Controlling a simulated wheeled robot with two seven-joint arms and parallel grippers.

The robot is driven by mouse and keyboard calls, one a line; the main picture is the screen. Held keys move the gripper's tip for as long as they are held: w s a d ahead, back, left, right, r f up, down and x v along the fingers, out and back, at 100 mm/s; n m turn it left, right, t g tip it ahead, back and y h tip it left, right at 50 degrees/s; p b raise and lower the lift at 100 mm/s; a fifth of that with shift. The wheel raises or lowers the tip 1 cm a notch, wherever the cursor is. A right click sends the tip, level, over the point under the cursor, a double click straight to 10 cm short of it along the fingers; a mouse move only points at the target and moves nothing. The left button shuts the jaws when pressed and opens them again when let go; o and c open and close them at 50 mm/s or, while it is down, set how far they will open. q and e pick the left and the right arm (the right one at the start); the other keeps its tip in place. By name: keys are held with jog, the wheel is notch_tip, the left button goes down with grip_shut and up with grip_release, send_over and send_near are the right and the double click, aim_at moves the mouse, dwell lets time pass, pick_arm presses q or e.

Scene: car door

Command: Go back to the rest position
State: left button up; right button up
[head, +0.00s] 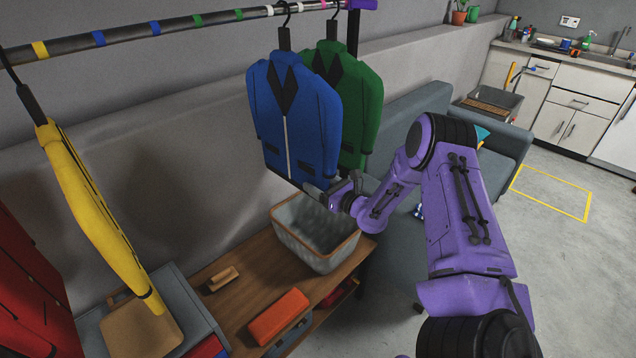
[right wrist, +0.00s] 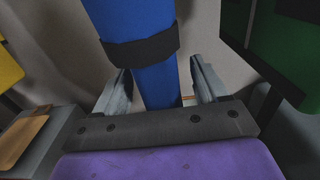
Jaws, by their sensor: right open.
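My right gripper (head: 320,190) is at the lower edge of a blue jacket (head: 292,115) in the head view. In the right wrist view the fingers of this gripper (right wrist: 161,75) are spread apart. The blue jacket (right wrist: 145,40), with a dark band across it, shows in the gap between them. I cannot tell whether a finger touches it. My left gripper is not in view.
A green jacket (head: 365,95) hangs behind the blue one on the rail (head: 120,36). A yellow garment (head: 95,200) hangs to the left. A grey bin (head: 320,255) stands on a wooden bench (head: 240,305) below my right gripper. A grey sofa (head: 400,115) is behind my right arm.

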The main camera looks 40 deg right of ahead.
jog(key=s, duration=0.9)
jog(key=shift+s+d, duration=0.15)
jog(key=shift+s, duration=0.25)
jog(key=shift+r, duration=0.1)
jog(key=s+a+f+n+g+h, duration=0.25)
jog(key=f+n, duration=0.25)
jog(key=n, duration=0.4)
jog(key=s+a+f+n+g+h, duration=0.1)
jog(key=a+f+n+g+h, duration=0.3)
jog(key=n, duration=0.5)
jog(key=s+a+f+n+g+y, duration=0.1)
jog(key=s+a+f+n+g, duration=0.3)
jog(key=s+a+f, duration=0.3)
jog(key=s+a+f+n+g+y, duration=0.1)
jog(key=s+a+f+n+g, duration=0.3)
jog(key=s, duration=1.2)
jog(key=a+f+n+b, duration=0.1)
jog(key=a+f+n, duration=0.1)
jog(key=a, duration=0.1)
jog(key=shift+a+f+n, duration=0.35)
jog(key=shift+n, duration=0.05)
